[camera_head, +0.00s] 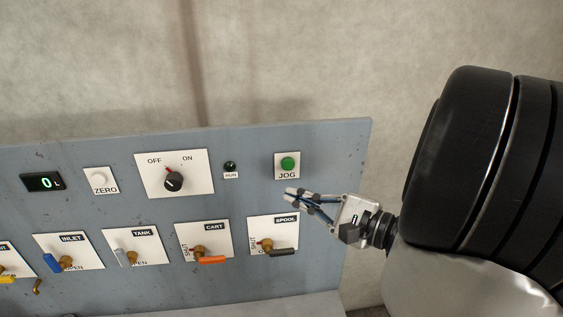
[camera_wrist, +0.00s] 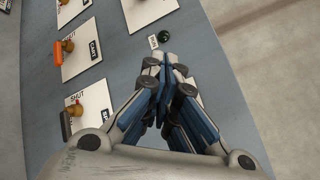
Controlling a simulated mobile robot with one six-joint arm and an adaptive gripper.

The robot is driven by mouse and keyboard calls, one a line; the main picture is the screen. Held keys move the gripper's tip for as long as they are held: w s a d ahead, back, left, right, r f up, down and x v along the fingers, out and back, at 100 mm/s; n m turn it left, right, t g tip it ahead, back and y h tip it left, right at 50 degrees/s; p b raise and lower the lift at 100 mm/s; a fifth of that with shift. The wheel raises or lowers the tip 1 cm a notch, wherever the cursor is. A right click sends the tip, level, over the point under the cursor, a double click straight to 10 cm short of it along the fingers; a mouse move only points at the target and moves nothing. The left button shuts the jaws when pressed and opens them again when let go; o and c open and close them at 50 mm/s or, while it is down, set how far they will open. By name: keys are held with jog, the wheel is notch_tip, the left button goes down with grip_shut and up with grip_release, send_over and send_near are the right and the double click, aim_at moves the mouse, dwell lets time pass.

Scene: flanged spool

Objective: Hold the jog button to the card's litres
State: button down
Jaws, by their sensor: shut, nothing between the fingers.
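The green jog button (camera_head: 288,164) sits on a white plate marked JOG at the panel's upper right. The digital display (camera_head: 42,182) at the left reads 0 L. My gripper (camera_head: 288,194) is shut and empty, in front of the panel just below the jog plate, with its fingers pointing left in the head view. In the wrist view its fingertips (camera_wrist: 164,62) are together, and they and the fingers hide the jog button. Whether the fingertips touch the panel I cannot tell. No card with litres shows.
The grey panel (camera_head: 120,160) carries a white ZERO button (camera_head: 100,176), an OFF/ON knob (camera_head: 173,181) and a dark RUN lamp (camera_head: 230,167). Below are several valves, including CART with an orange handle (camera_head: 212,260) and SPOOL with a dark handle (camera_head: 284,252) close under my gripper.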

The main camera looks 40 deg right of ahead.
aim_at(288, 164)
jog(key=shift+w+d, duration=0.75)
jog(key=shift+w, duration=0.5)
jog(key=shift+w+d, duration=0.75)
jog(key=shift+w, duration=0.55)
jog(key=shift+w+d, duration=0.75)
jog(key=shift+w, duration=0.5)
jog(key=shift+w+d, duration=0.25)
jog(key=shift+w, duration=0.1)
